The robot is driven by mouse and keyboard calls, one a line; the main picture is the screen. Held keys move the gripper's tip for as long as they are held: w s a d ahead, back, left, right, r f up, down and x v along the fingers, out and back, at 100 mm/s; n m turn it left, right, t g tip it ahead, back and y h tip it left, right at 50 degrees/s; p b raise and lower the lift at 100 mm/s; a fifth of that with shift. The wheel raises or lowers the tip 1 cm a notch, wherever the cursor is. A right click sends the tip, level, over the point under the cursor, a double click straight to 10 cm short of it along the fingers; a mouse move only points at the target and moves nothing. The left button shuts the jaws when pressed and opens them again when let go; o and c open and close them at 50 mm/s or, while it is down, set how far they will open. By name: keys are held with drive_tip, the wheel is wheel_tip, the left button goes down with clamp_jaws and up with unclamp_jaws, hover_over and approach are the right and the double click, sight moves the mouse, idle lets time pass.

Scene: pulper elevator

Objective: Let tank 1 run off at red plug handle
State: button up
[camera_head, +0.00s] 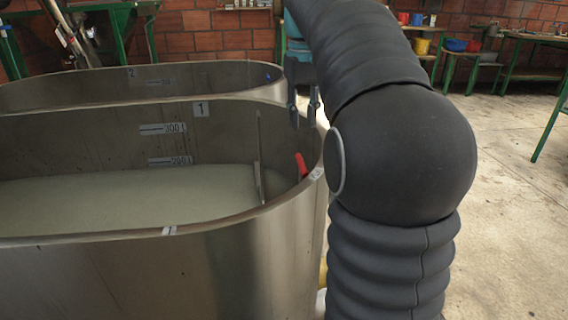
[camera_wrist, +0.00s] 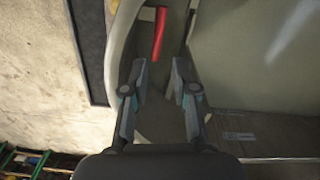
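Tank 1 (camera_head: 230,250) is a steel tank with a "1" label, in the left half of the head view. It holds cloudy greenish liquid (camera_head: 120,200), its surface near the lower scale mark. The red plug handle (camera_head: 301,165) stands inside at the tank's right end, near the rim. It also shows in the wrist view (camera_wrist: 160,35), beyond and roughly between my fingertips. My gripper (camera_head: 303,112) points down above that end of the tank, higher than the handle. The wrist view shows its two fingers (camera_wrist: 160,74) apart with nothing between them. The plug's lower end is hidden.
A thin upright plate (camera_head: 259,160) stands in the tank just left of the handle. Tank 2 (camera_head: 60,97) is directly behind. The tank rim passes close to my arm. Green workbenches with buckets (camera_head: 456,45) stand at the back right. Concrete floor (camera_head: 510,200) is clear at right.

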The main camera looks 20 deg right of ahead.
sight(302, 162)
drive_tip(key=f+b, duration=0.2)
drive_tip(key=f, duration=0.5)
drive_tip(key=f+b, duration=0.1)
drive_tip(key=f, duration=0.5)
drive_tip(key=shift+w+d+f+b, duration=0.15)
drive_tip(key=shift+d+f+b, duration=0.05)
drive_tip(key=shift+f+b, duration=0.15)
clamp_jaws()
